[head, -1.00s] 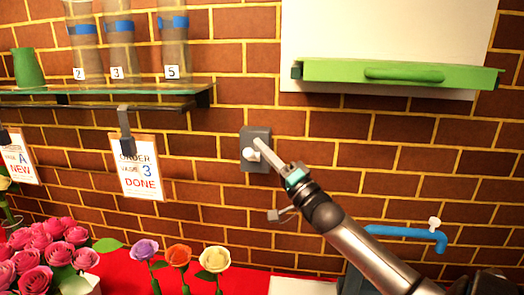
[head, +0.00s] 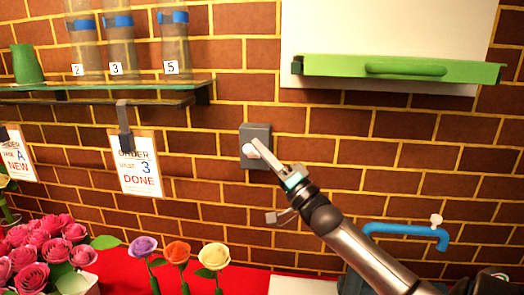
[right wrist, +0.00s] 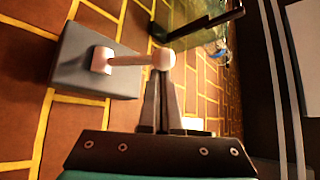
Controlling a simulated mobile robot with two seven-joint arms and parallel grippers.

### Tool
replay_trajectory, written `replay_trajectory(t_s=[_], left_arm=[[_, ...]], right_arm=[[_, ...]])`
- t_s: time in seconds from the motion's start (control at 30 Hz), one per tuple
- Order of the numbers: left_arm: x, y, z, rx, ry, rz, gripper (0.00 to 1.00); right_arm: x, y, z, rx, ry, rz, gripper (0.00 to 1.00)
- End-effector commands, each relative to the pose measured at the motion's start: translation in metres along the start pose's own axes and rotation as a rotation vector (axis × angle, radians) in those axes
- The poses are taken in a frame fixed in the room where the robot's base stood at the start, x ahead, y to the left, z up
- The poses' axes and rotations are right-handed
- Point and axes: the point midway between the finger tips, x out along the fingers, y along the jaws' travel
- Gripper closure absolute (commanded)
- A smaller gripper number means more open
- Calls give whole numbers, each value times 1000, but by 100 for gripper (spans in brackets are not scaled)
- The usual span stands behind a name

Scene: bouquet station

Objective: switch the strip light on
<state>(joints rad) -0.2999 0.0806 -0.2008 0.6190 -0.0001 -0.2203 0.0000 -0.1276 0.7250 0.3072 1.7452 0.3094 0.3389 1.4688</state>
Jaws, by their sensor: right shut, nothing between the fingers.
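The switch is a grey box (head: 262,132) on the brick wall, with a lever ending in a pale ball knob (head: 249,151). In the right wrist view the box (right wrist: 75,70) is at upper left and its lever sticks out to the ball (right wrist: 163,58). My right gripper (head: 256,143) is shut and empty, in front of the box. In the right wrist view its fingertips (right wrist: 163,82) are right at the ball; whether they touch it I cannot tell. My left gripper is not in view. I cannot pick out the strip light.
A green tray-like ledge with a handle (head: 405,70) juts out above right. A glass shelf (head: 110,91) with vases is at upper left, and order cards (head: 139,177) hang below. A blue pipe (head: 405,232) is at lower right. Roses (head: 213,257) stand below.

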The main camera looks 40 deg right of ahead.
Motion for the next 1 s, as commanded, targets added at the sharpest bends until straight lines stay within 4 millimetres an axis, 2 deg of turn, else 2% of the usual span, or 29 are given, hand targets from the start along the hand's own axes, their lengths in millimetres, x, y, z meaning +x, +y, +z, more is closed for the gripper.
replay_trajectory(t_s=[0.37, 0.57, 1.0], left_arm=[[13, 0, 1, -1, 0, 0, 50], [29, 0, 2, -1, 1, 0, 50], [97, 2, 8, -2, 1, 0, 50]], right_arm=[[-4, 3, 4, -45, 0, -45, 100], [-9, 7, 9, -95, -1, -93, 100], [-25, 23, 26, -312, 0, -310, 100]])
